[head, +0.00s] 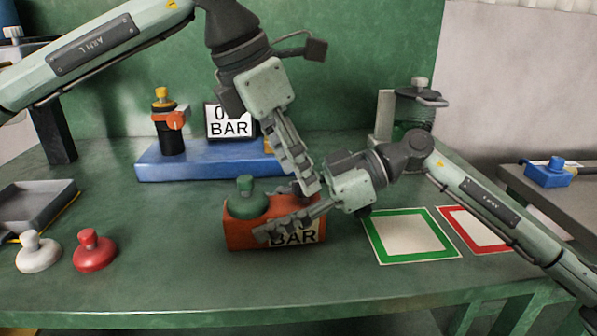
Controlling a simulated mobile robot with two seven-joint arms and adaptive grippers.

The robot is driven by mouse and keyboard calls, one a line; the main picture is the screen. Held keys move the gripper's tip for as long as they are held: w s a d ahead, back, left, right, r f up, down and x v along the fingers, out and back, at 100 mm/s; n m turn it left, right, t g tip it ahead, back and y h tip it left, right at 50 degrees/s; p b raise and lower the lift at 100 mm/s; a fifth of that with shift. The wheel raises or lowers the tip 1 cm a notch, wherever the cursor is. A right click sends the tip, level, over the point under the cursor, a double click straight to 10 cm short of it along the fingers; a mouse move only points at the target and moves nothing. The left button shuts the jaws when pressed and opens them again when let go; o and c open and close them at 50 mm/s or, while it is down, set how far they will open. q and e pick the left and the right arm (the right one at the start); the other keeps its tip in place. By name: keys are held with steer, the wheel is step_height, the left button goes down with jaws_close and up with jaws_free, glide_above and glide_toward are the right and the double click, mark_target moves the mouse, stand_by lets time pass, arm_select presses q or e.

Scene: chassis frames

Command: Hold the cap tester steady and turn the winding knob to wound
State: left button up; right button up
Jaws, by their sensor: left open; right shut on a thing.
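The cap tester appears to be the orange block (240,236) with a partly covered BAR label, at the middle front of the table. A green round knob-topped part (246,203) sits upright on its left top; I cannot tell whether this is the winding knob. My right gripper (268,229) reaches in from the right and is shut on the orange block, one finger lying across its front and label. My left gripper (308,188) is open and points down, just above and behind the block's right end, to the right of the green part. Its fingers partly overlap in view.
A blue base (200,163) with a black post (170,137) and a BAR display (230,121) stands behind. White (38,253) and red (94,251) knobbed caps and a grey tray (35,205) are left. Green-framed (412,258) and red-framed (486,246) mats lie right. The front table strip is clear.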

arm_select(q)
steer(key=shift+x, duration=0.75)
steer(key=shift+c, duration=0.6)
jaws_close()
steer(key=m+g, duration=0.1)
steer(key=m, duration=0.2)
steer(key=m+g, duration=0.1)
steer(key=m, duration=0.2)
steer(key=shift+w+m+g, duration=0.25)
steer(key=shift+m+g, duration=0.05)
steer(key=m+g, duration=0.1)
steer(key=m, duration=0.2)
steer(key=m+g, duration=0.1)
steer(key=m, duration=0.1)
steer(key=shift+w+d+m+y, duration=0.1)
steer(key=shift+w+m+y, duration=0.1)
steer(key=shift+m+y, duration=0.2)
